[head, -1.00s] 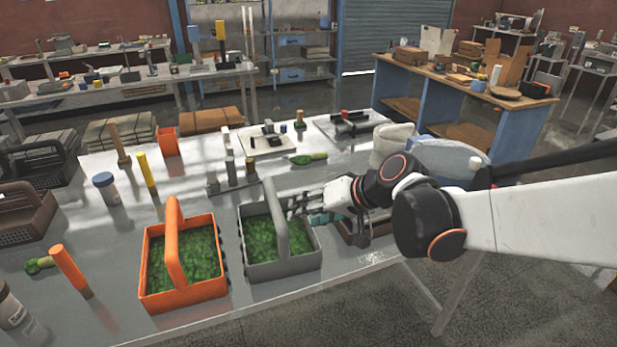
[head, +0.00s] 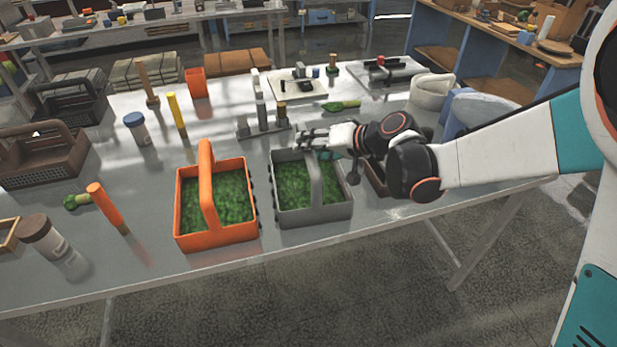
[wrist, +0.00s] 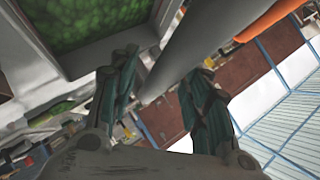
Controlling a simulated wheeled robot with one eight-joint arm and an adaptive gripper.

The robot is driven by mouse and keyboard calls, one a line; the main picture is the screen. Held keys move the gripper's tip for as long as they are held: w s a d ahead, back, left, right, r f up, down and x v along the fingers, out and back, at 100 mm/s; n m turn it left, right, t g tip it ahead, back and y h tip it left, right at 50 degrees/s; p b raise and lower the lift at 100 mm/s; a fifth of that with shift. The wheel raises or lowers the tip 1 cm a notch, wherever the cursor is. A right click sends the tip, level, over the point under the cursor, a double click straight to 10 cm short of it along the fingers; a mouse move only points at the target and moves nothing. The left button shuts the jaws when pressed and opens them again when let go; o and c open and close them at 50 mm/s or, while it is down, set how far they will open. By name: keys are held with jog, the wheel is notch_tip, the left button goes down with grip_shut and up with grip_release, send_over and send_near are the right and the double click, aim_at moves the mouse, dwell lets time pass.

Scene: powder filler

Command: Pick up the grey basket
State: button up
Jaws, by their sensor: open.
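The grey basket (head: 283,212) stands upright on the metal table and holds green leafy stuff. Its tall grey handle (head: 314,177) arches over the middle. My gripper (head: 312,140) reaches in from the right at the height of the handle's upper part. In the wrist view my gripper (wrist: 168,90) is open, with the grey handle (wrist: 195,45) crossing between its two fingers. The fingers do not appear closed on it. The basket's inside (wrist: 85,20) shows at the upper left of the wrist view.
An orange basket (head: 217,239) with similar greens stands close to the left. A small metal stand (head: 262,124) is behind the grey basket. A brown container (head: 376,178) sits under my wrist at the right.

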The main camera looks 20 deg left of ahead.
jog(key=x, duration=0.1)
jog(key=b+x, duration=0.1)
jog(key=x, duration=0.1)
jog(key=s+b+x, duration=0.1)
jog(key=x, duration=0.1)
jog(key=shift+a+f, duration=0.15)
jog(key=shift+f, duration=0.25)
jog(key=shift+w, duration=0.1)
grip_shut()
